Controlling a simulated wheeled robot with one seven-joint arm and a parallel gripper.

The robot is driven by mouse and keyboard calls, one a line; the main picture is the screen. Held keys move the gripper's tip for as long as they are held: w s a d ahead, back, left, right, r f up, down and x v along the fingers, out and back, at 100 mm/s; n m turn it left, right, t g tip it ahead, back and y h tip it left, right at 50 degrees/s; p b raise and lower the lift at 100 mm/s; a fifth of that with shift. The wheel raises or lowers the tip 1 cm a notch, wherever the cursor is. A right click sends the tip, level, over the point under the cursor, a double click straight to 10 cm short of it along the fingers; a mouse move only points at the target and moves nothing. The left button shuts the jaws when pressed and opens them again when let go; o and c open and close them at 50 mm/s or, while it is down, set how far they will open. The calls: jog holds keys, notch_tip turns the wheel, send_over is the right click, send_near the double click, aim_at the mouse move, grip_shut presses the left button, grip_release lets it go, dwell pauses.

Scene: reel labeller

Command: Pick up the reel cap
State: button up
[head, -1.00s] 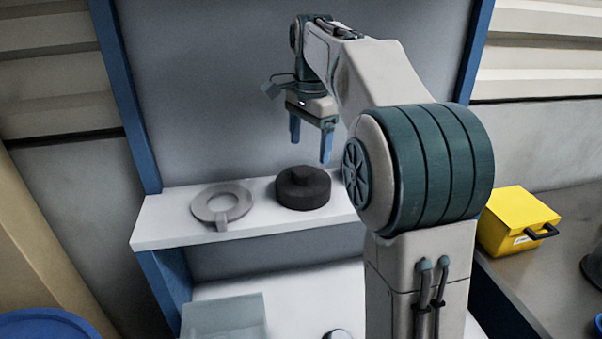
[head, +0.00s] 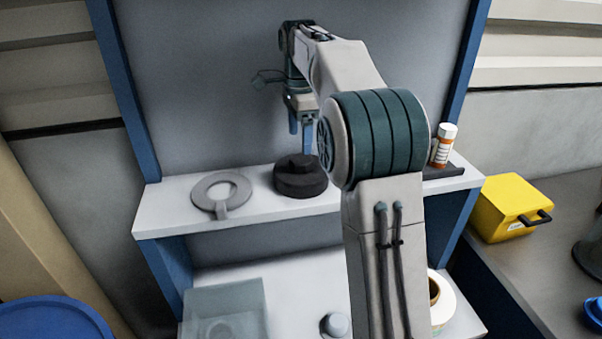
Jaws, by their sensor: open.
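A black round cap with a raised block on top (head: 300,181), which looks like the reel cap, sits on the upper white shelf. My gripper (head: 301,140) points down above it, with its blue fingers apart and nothing between them. The fingertips overlap the cap's upper edge in the picture. I cannot tell the exact height gap, but the fingers do not enclose the cap.
A grey ring with a tab (head: 221,195) lies left of the cap on the shelf (head: 160,215). An orange pill bottle (head: 443,147) stands at the shelf's right end. Below are a translucent bin (head: 225,305), a grey knob (head: 335,325) and a white roll (head: 442,306). A yellow box (head: 510,207) stands right.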

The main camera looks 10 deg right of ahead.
aim_at(301, 158)
jog(key=shift+s+d+f+p, duration=0.1)
jog(key=shift+f+p, duration=0.15)
jog(key=shift+f, duration=1.35)
jog(key=shift+s+d+f+p, duration=0.1)
jog(key=shift+f+p, duration=0.1)
jog(key=shift+f, duration=1.35)
jog(key=shift+c, duration=0.3)
jog(key=c, duration=1.3)
